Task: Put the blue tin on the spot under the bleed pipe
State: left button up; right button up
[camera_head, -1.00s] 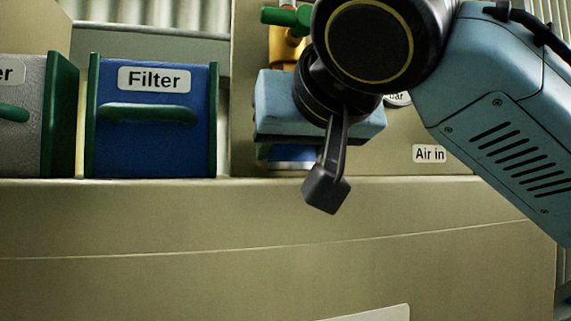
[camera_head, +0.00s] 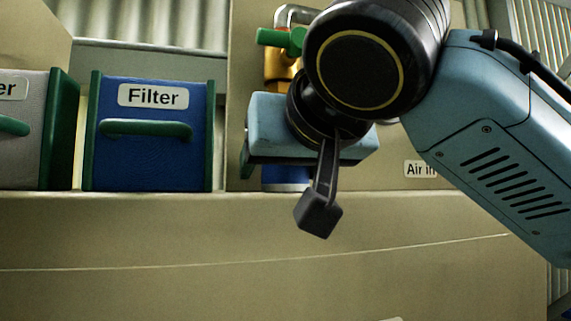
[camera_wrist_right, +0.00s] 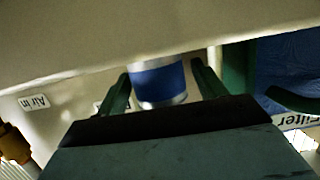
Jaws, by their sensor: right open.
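The blue tin (camera_head: 285,178) stands on the beige ledge, mostly hidden in the head view behind my right gripper. It has a blue band with silvery edges, and shows in the right wrist view (camera_wrist_right: 158,85). My right gripper (camera_head: 305,158) is open. In the right wrist view its two green fingers (camera_wrist_right: 160,78) lie on either side of the tin, with gaps visible. A brass fitting (camera_head: 281,68) with a green handle and a grey bent pipe (camera_head: 296,14) is above and behind the gripper. The spot under the pipe cannot be made out. My left gripper is out of view.
A blue box labelled Filter (camera_head: 150,160) with green sides and handle stands left of the tin. A grey box (camera_head: 25,160) stands further left. An "Air in" label (camera_head: 419,169) is on the panel at right. The ledge front (camera_head: 150,235) is clear.

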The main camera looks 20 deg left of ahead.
jog(key=b+v, duration=0.3)
jog(key=v, duration=0.9)
jog(key=shift+b, duration=0.4)
jog(key=shift+r, duration=0.1)
dwell(0.4)
